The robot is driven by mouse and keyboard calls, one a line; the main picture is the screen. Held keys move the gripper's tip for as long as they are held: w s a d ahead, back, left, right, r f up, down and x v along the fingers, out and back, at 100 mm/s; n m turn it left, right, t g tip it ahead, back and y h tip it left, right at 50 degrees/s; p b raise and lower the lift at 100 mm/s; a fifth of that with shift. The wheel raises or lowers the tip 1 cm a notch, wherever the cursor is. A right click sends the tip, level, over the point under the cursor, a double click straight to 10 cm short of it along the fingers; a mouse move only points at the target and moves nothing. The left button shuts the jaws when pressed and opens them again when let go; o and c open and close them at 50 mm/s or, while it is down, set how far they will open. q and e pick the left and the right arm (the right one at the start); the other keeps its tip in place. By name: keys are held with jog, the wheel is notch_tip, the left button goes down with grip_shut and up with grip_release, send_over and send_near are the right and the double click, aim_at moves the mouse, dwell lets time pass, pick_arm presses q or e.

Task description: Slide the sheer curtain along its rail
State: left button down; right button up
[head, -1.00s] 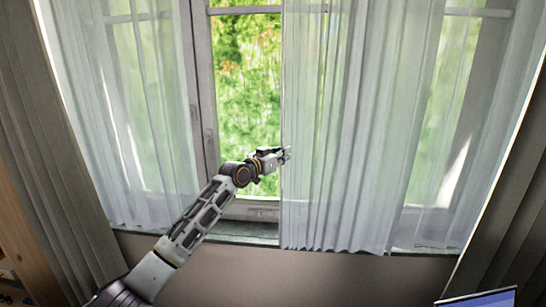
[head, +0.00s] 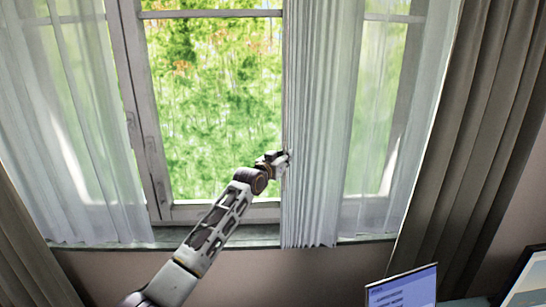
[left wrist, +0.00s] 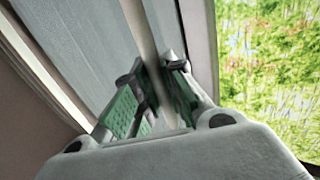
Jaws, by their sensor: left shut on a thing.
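The right sheer curtain (head: 318,110) is pale and translucent and hangs in front of the window. Its left edge is bunched into tight folds. My left gripper (head: 286,158) is shut on that edge at about mid-height in the head view. In the left wrist view, the fingers of my left gripper (left wrist: 158,92) close on a strip of the sheer curtain (left wrist: 95,45), one finger on each side. The left sheer curtain (head: 65,150) hangs apart at the left. The rail is out of view above. My right gripper is not in view.
The window (head: 215,100) shows a wide clear pane between the two sheers. A heavy grey-brown drape (head: 455,130) hangs at the right, another (head: 30,250) at lower left. A lit screen (head: 402,288) stands at the bottom right, below the sill.

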pick_arm(q)
jog(key=d, duration=0.6)
jog(key=shift+d, duration=0.3)
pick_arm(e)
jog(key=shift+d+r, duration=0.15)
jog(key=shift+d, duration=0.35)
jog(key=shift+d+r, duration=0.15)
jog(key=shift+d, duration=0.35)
pick_arm(q)
jog(key=shift+s, duration=0.1)
jog(key=c, duration=1.5)
grip_release()
jog(key=shift+s, duration=0.1)
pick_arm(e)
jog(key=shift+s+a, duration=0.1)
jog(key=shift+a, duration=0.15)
pick_arm(q)
jog(key=shift+a, duration=0.1)
jog(key=shift+v, duration=5.85)
